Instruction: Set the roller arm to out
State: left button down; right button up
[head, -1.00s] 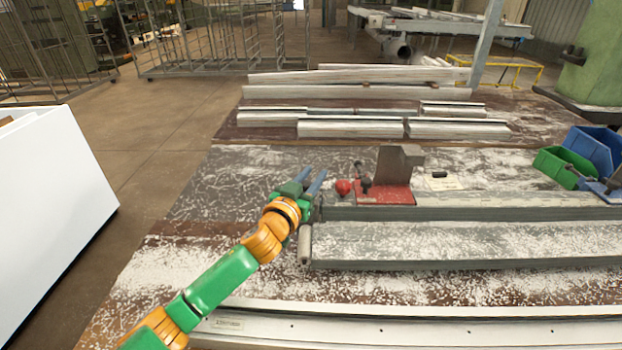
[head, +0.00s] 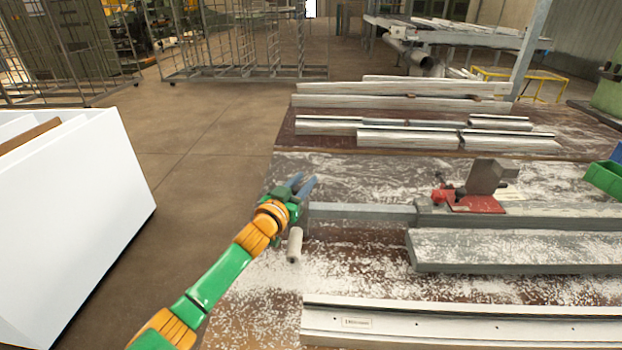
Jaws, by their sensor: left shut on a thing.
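The roller arm (head: 360,212) is a grey bar sticking out to the left from the end of the thicker grey clamp rail (head: 520,217). A light cylindrical roller (head: 294,246) hangs at its left end, toward me. My left gripper (head: 302,185), with blue fingers on a green and orange arm, is shut on the left end of the roller arm. The exact contact is partly hidden by the wrist. A long stretch of bar shows between gripper and rail. My right gripper is not in view.
A red clamp block (head: 475,203) with a red knob (head: 439,196) sits on the rail. Pale profiles (head: 400,103) lie at the back of the bench. A long white profile (head: 460,322) lies in front. A white cabinet (head: 90,220) stands left across open floor.

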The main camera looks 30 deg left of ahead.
pick_arm(q)
jog(key=shift+s+a, duration=0.3)
jog(key=shift+a, duration=0.4)
jog(key=c, duration=0.6)
grip_release()
jog(key=shift+f, duration=0.1)
jog(key=s, duration=0.7)
jog(key=shift+d, duration=0.2)
